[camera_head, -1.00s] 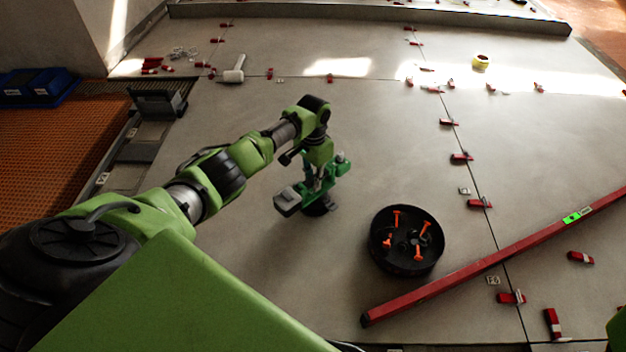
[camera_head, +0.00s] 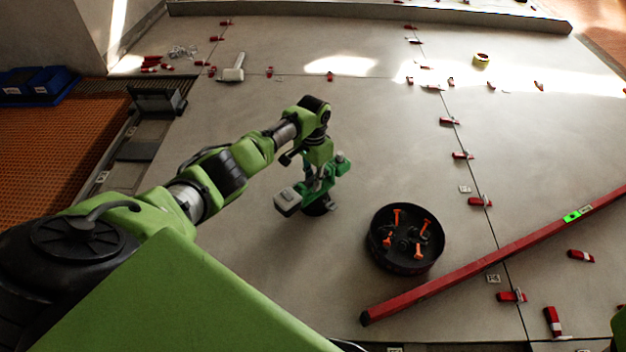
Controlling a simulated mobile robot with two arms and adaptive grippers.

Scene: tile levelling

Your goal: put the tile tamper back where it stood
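The tile tamper (camera_head: 288,201) has a green body, a light grey block on its left and a dark round foot. It is upright over the grey tiles left of the black bucket. Whether its foot touches the floor is not clear. My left gripper (camera_head: 319,176) points down at the top of the tamper, around its handle area. Its fingers blend with the green tool, so I cannot see whether they are closed on it. My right gripper is not in view; only a bit of green shows at the lower right edge.
A black bucket (camera_head: 376,252) with orange pieces stands right of the tamper. Red wedges and clips line the tile joints. The tiles behind the tamper are clear.

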